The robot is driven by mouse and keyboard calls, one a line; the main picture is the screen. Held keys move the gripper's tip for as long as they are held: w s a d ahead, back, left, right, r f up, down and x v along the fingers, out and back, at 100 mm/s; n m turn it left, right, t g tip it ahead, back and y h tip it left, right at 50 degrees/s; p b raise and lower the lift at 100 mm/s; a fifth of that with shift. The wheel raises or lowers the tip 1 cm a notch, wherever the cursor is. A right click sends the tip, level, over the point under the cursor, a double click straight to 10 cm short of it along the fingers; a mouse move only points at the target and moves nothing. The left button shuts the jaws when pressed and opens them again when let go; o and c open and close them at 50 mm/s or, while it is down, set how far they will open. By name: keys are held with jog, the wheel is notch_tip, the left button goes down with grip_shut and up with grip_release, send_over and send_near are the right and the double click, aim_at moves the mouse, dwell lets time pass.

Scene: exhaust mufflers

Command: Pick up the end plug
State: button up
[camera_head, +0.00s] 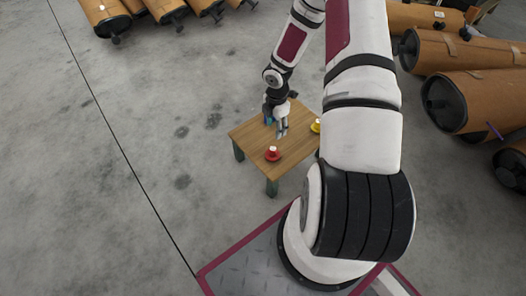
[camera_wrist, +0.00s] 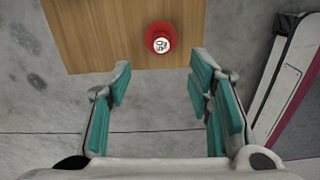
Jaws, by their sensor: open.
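A small red round piece with a white top (camera_head: 273,154) stands near the front edge of a small wooden table (camera_head: 252,134). It also shows in the wrist view (camera_wrist: 151,32), ahead of the fingertips and between their lines. A similar yellow piece (camera_head: 316,126) stands at the table's right side, partly hidden by my arm. I cannot tell for sure which one is the end plug. My gripper (camera_head: 277,127) is above the table, behind the red piece in the head view. In the wrist view its teal-padded fingers (camera_wrist: 160,62) are wide apart with nothing between them.
Large brown mufflers with black ends (camera_head: 470,100) lie on the floor at the right, and more (camera_head: 105,16) lie at the top left. The grey concrete floor (camera_head: 110,180) left of the table is clear. My arm hides part of the table's right side.

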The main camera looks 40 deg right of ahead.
jog(key=b, duration=0.3)
send_over(273, 148)
jog(key=f, duration=0.8)
jog(key=shift+w, duration=0.2)
jog(key=shift+s+f+b, duration=0.15)
jog(key=shift+f+b, duration=0.9)
jog(key=shift+f, duration=0.6)
jog(key=shift+s+f+b, duration=0.1)
jog(key=shift+f+b, duration=0.9)
jog(key=shift+f, duration=0.6)
jog(key=shift+c, duration=0.2)
grip_shut()
